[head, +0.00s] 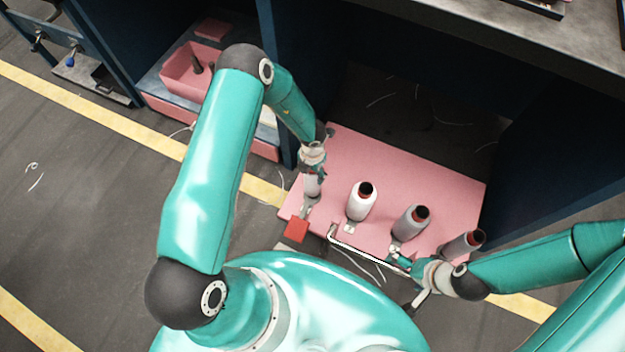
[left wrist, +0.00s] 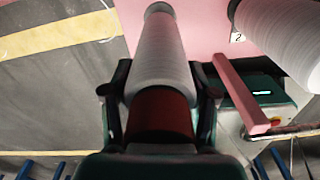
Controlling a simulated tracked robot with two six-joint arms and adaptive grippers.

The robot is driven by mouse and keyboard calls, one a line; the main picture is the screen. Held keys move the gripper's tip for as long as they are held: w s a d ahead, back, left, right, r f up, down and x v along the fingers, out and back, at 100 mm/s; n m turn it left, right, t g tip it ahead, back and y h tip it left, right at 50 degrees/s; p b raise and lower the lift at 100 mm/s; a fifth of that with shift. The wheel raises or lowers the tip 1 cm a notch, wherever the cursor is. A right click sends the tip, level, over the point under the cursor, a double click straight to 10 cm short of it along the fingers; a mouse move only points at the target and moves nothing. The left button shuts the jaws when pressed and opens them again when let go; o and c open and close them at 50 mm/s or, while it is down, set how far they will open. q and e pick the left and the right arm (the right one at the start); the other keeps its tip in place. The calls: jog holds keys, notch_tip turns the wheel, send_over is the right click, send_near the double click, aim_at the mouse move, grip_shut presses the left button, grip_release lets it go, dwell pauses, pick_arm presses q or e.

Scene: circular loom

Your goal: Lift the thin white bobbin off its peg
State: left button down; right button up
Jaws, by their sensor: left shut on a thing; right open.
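The thin white bobbin (left wrist: 160,55) has pale yarn on a dark red tube (left wrist: 160,112), whose end faces the camera in the left wrist view. In the head view it shows as a pale piece (head: 312,187) under my left gripper (head: 314,172), at the left end of the pink board (head: 420,170). My left gripper also shows in the left wrist view (left wrist: 161,95), its fingers shut on both sides of the bobbin. The peg is hidden, so I cannot tell whether the bobbin is still on it. My right gripper (head: 407,278) is open and empty at the board's front edge.
A thicker white bobbin (head: 360,205), a grey bobbin (head: 410,224) and another grey bobbin (head: 462,244) stand in a row to the right. A red block (head: 296,229) and white rail (head: 368,260) are at the front edge. A pink bin (head: 184,75) sits back left.

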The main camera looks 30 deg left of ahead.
notch_tip(320, 180, up, 15)
jog(key=p, duration=1.4)
jog(key=shift+f, duration=0.15)
notch_tip(320, 180, up, 7)
jog(key=p, duration=0.7)
